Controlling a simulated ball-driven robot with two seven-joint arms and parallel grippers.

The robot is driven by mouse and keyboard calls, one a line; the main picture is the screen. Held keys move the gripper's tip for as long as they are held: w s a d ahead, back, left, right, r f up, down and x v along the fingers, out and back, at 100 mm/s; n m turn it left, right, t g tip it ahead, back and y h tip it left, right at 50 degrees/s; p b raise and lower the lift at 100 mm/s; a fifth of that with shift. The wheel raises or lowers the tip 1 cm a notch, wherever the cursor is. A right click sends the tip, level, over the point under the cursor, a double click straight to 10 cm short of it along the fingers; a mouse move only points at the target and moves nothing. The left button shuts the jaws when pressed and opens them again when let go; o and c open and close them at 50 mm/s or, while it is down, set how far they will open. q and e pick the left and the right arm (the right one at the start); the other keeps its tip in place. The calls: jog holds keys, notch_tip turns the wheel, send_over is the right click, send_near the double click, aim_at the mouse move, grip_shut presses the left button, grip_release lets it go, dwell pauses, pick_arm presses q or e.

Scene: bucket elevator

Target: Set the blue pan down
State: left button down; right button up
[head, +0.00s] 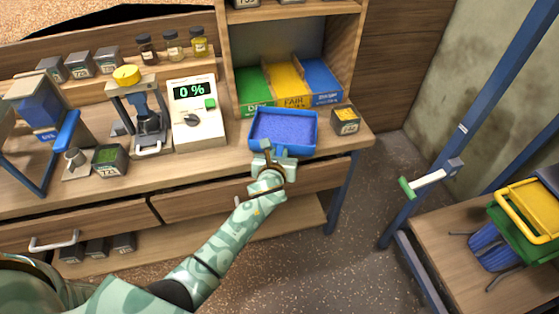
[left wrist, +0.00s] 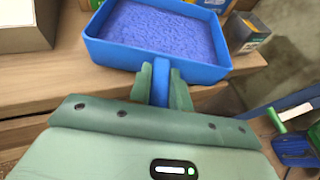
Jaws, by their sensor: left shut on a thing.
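The blue pan (head: 283,151) is filled with blue-violet granules and looks level. It is at the front edge of the wooden bench, in front of the coloured bins. My left gripper (head: 270,160) is shut on the pan's handle from the near side. In the left wrist view the fingers (left wrist: 160,82) close on the blue handle below the pan's near wall (left wrist: 150,57). I cannot tell whether the pan's underside touches the bench top. My right gripper is not in view.
Behind the pan stand green (head: 254,90), yellow (head: 290,87) and blue (head: 322,83) bins. A small labelled box (head: 345,121) is close on its right. A white device reading 0 % (head: 196,115) stands on its left. A stand with a green-ended lever (head: 428,180) is at the right.

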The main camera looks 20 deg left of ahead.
pick_arm(q)
jog(key=shift+f, duration=0.75)
jog(key=shift+r, duration=0.2)
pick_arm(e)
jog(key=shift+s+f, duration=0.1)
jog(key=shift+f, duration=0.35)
pick_arm(q)
jog(key=shift+f, duration=0.1)
jog(key=c, duration=1.3)
grip_release()
jog(key=shift+f, duration=0.1)
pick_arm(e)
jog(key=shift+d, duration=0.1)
